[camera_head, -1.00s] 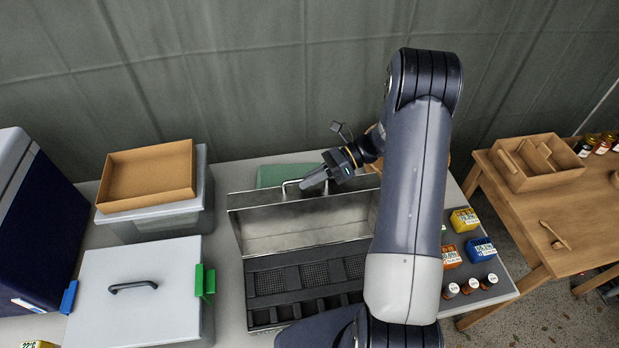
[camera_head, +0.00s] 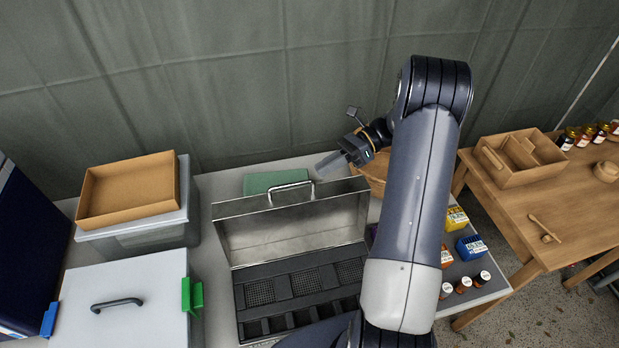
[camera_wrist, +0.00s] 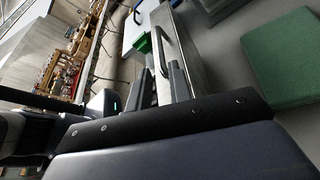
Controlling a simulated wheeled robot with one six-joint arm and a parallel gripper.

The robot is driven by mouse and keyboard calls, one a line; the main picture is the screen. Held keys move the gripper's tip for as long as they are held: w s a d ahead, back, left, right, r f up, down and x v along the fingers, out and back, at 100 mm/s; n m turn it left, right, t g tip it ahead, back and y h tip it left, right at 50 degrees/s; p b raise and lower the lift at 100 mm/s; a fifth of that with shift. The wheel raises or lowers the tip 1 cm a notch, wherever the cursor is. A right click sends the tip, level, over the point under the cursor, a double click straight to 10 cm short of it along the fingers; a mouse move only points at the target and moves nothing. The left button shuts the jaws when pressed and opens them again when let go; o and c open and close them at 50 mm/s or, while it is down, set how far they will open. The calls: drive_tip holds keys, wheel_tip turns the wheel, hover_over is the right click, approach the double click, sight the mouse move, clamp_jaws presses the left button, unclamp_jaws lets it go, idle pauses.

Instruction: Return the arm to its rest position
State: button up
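My gripper (camera_head: 328,163) hangs above and just behind the raised lid of a metal toolbox (camera_head: 250,231), near the lid's handle (camera_head: 291,186). It does not appear to touch the handle. In the wrist view, the two grey fingers of my gripper (camera_wrist: 160,72) stand apart, and I see nothing held between them. My arm is bent, with its upper link running up the right of the head view and the wrist reaching left. The arm hides part of the table and the toolbox's right end.
A lidded bin (camera_head: 120,305) and an open cardboard box (camera_head: 130,190) on a clear bin stand at left. A green block (camera_head: 262,182) lies behind the toolbox, and a basket (camera_head: 374,182) behind the arm. Small boxes (camera_head: 470,248) and jars are at right. A wooden table (camera_head: 500,215) holds a divided tray.

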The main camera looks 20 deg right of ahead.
sight(295, 183)
drive_tip(key=shift+v, duration=0.9)
drive_tip(key=shift+a, duration=0.1)
drive_tip(key=p+x, duration=0.2)
drive_tip(key=x, duration=0.8)
drive_tip(key=shift+a+f, duration=0.1)
drive_tip(key=shift+a, duration=0.2)
drive_tip(key=shift+s, duration=0.3)
